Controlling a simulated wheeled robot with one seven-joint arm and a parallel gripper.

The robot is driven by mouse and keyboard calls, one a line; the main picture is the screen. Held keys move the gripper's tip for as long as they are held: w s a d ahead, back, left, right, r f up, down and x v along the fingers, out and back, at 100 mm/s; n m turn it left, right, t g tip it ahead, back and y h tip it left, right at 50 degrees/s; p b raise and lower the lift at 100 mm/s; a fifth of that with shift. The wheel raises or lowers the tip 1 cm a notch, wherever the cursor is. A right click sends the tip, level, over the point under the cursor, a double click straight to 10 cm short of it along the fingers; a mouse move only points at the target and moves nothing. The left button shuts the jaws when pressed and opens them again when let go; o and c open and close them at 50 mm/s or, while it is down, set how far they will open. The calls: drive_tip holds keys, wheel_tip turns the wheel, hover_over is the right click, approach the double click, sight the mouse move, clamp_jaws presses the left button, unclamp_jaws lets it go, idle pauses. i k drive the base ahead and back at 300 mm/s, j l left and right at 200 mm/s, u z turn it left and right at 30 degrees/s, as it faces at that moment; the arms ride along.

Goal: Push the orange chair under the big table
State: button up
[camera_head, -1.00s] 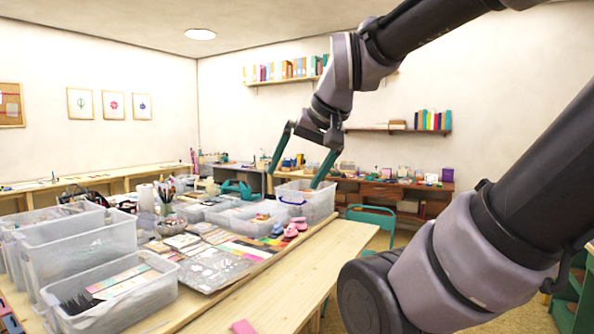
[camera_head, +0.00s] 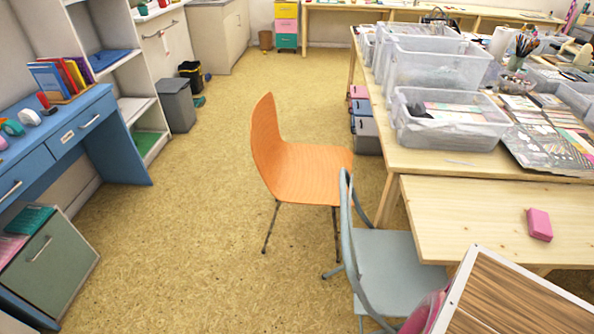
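The orange chair (camera_head: 308,172) stands on the floor left of the big table. Its backrest is on its left side and its seat reaches right toward the table's left edge. The big table (camera_head: 437,163) is light wood and carries clear plastic bins. A grey-blue folding chair (camera_head: 392,268) stands in front of the orange chair, partly overlapping its right edge in the picture; I cannot tell if they touch. My gripper is not in view now.
Stacked boxes (camera_head: 365,135) sit under the table's left end. A blue desk (camera_head: 75,135), a green-grey cabinet (camera_head: 50,262) and a grey bin (camera_head: 177,106) line the left. The floor (camera_head: 170,235) between is clear. A wood-topped board (camera_head: 520,300) is at lower right.

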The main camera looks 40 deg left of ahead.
sight(299, 173)
drive_tip(key=k+u, duration=0.15)
drive_tip(key=u, duration=0.15)
drive_tip(key=i+l+u, duration=0.1)
drive_tip(key=u, duration=1.1)
drive_tip(key=i+l+u, duration=0.1)
drive_tip(key=u, duration=0.15)
drive_tip(key=i+j+z, duration=0.2)
drive_tip(key=j, duration=0.75)
drive_tip(key=j+z, duration=0.15)
drive_tip(key=j, duration=0.8)
drive_tip(key=i+j+z, duration=0.3)
drive_tip(key=j, duration=0.3)
drive_tip(key=i+j+z, duration=0.15)
drive_tip(key=j, duration=0.2)
drive_tip(key=i+z, duration=0.3)
drive_tip(key=i, duration=0.65)
